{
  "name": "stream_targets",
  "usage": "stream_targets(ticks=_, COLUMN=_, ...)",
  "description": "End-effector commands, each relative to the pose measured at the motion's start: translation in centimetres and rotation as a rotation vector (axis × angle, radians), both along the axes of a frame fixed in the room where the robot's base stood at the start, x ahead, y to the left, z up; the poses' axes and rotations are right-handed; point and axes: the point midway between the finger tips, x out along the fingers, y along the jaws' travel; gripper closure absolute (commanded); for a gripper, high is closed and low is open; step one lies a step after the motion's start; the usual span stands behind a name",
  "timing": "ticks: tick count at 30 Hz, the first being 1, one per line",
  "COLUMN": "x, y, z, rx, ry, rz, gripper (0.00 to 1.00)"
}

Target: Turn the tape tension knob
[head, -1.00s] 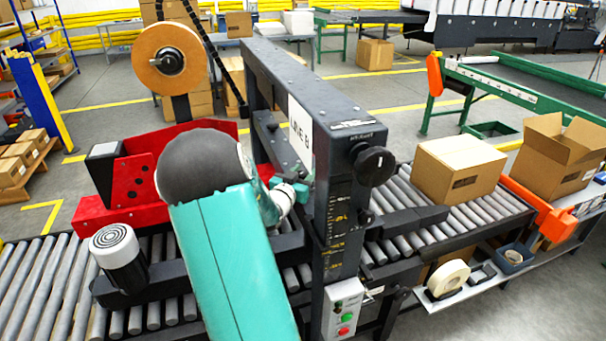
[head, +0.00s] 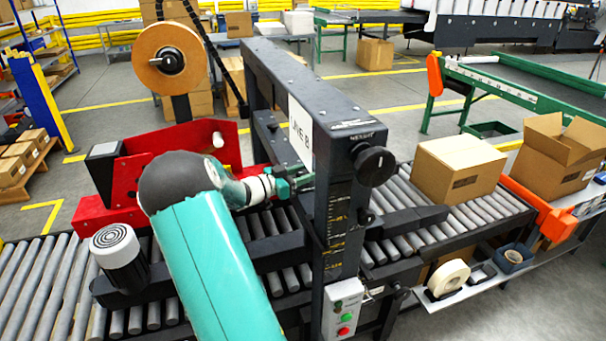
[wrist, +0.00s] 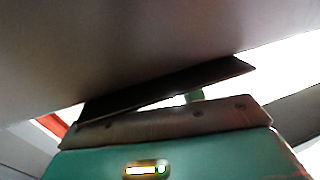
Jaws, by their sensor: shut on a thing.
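My gripper (head: 302,181), dark green, is at the inner left side of the black taping machine post (head: 340,215), below the top beam. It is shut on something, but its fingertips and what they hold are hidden. In the wrist view, a dark flat bar (wrist: 165,88) crosses above my teal gripper body, close under a large grey surface. A black knob (head: 172,61) sits at the centre of the tan tape roll, well away from my gripper. Another round black knob (head: 375,166), marked HEIGHT, is on the post's outer face. I cannot tell which knob sets tape tension.
The top beam (head: 300,85) runs back from the post beside my wrist. A red machine part (head: 130,185) stands left of my arm. A roller conveyor (head: 40,290) runs below. A closed carton (head: 458,168) sits on the rollers at right. Start and stop buttons (head: 345,315) are low on the post.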

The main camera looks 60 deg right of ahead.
Motion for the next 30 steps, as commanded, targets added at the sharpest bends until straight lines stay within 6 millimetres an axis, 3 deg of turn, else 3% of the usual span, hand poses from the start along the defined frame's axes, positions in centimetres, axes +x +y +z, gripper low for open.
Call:
stream_targets(ticks=18, x=-0.03, y=-0.18, z=-0.07, rx=-0.002, ry=-0.002, rz=-0.585, gripper=0.83)
stream_targets(ticks=30, x=-0.02, y=-0.08, z=0.03, rx=-0.005, ry=0.0, rz=-0.871, gripper=0.83)
